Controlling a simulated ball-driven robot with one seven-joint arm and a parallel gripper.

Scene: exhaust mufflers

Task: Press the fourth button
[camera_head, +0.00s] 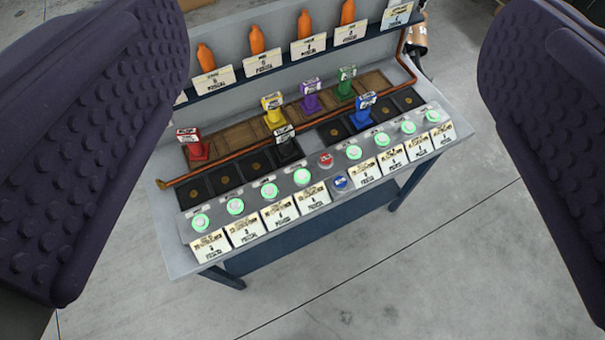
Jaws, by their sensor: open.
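My gripper (333,85) is open and empty, its dark studded fingers at the left and right edges of the picture. Between them, lower and farther off, a grey bench carries a sloped panel (290,208) with a row of green-lit round buttons. Counted from the left, the fourth button (302,177) is green and sits just left of a red button (325,160). A blue button (340,182) is below the red one. Neither finger touches a button. Label cards in front of the buttons are too small to read surely.
Coloured stamp-like pieces, including red (198,150), yellow (273,118) and blue (364,112), stand behind the buttons. A copper pipe (245,155) crosses the bench. Orange bottle-like items (257,40) stand on a back shelf. Concrete floor (420,270) in front is clear.

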